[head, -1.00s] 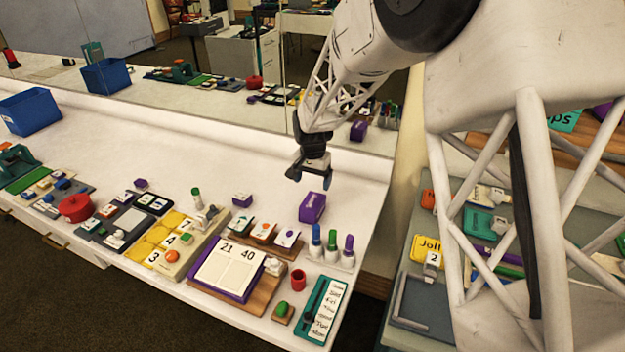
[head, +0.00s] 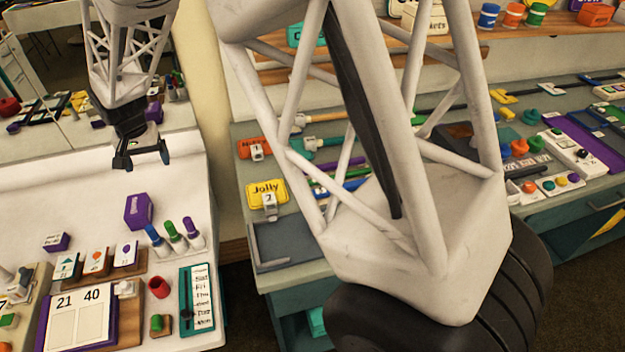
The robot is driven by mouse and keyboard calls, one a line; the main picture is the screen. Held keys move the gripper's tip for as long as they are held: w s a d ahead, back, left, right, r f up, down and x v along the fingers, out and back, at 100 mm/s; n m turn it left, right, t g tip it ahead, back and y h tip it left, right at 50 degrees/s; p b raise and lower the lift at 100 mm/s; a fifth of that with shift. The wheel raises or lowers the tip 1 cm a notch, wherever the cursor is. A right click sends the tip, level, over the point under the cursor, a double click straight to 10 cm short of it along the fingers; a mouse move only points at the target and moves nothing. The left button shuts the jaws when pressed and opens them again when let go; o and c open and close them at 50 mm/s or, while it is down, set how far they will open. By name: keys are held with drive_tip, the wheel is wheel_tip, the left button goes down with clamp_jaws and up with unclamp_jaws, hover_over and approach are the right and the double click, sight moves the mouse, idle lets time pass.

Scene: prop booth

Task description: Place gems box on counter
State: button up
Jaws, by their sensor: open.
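A purple box (head: 139,211) with small white lettering, too small to read for sure, stands on the white counter (head: 184,185). It may be the gems box. My gripper (head: 143,161) is over the white counter, behind the purple box in the picture. Its two dark fingers are apart, with nothing between them. It appears raised above the counter and clear of the box.
Blue, green and purple markers (head: 174,236), a red cup (head: 159,287) and a teal day list (head: 197,300) stand near the box. A grey-topped bench (head: 262,225) with a yellow "Jolly" box (head: 267,192) is right of a gap. My arm hides part of it.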

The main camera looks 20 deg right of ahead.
drive_tip(key=s+d+r, duration=0.4)
drive_tip(key=d, duration=0.4)
drive_tip(key=s+d+r+t, duration=0.1)
drive_tip(key=s+d+r, duration=0.4)
drive_tip(key=d, duration=0.4)
drive_tip(key=s+d+r, duration=0.4)
drive_tip(key=d, duration=0.4)
drive_tip(key=s+d, duration=0.7)
drive_tip(key=s, duration=0.4)
drive_tip(key=s+d+r+t, duration=0.1)
drive_tip(key=s+d, duration=0.7)
drive_tip(key=s, duration=0.3)
